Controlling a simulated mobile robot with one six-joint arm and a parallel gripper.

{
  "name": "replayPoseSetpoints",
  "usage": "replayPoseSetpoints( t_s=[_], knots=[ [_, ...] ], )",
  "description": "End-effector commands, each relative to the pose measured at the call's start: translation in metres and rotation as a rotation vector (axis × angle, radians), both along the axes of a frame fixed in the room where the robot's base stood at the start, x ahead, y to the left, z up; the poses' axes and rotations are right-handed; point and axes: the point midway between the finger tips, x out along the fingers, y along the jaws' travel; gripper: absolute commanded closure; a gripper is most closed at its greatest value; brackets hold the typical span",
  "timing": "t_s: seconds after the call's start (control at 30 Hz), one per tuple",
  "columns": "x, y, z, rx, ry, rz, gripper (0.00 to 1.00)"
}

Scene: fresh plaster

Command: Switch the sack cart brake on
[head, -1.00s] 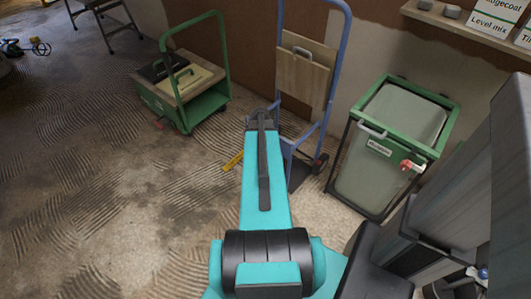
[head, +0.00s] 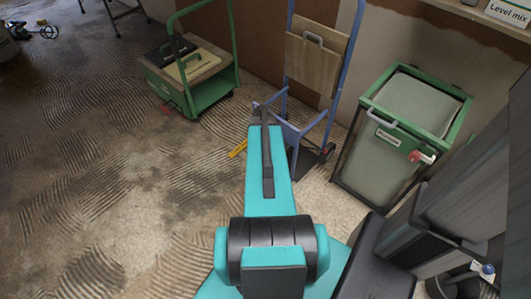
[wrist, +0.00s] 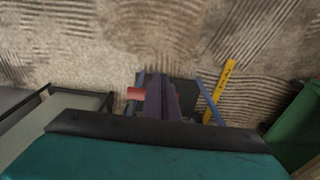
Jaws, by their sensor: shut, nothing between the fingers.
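The sack cart (head: 318,62) is a blue tubular frame with a wooden panel, upright against the brown wall in the head view. Its dark toe plate (wrist: 184,90) and blue bars show in the wrist view. A small red-orange part (wrist: 135,93) lies just left of my gripper there; I cannot tell whether it is the brake or which way it is set. My gripper (wrist: 163,92) is shut and empty, pointing down over the foot of the cart. In the head view my arm hides the cart's lower left side, and the fingers are not clear.
A green platform trolley (head: 207,92) stands at the back left. A green-framed bin (head: 392,150) with a red part stands close on the right. A yellow strip (head: 238,147) lies on the floor by the cart. The combed floor (head: 110,190) on the left is open.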

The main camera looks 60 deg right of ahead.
Motion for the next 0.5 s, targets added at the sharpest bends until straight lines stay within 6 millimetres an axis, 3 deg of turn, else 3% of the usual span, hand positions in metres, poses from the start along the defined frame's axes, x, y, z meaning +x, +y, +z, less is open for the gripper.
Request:
replayPoseSetpoints(
  t_s=[0.5],
  knots=[
    [0.001, 0.011, 0.006, 0.0, 0.0, 0.003, 1.0]
  ],
)
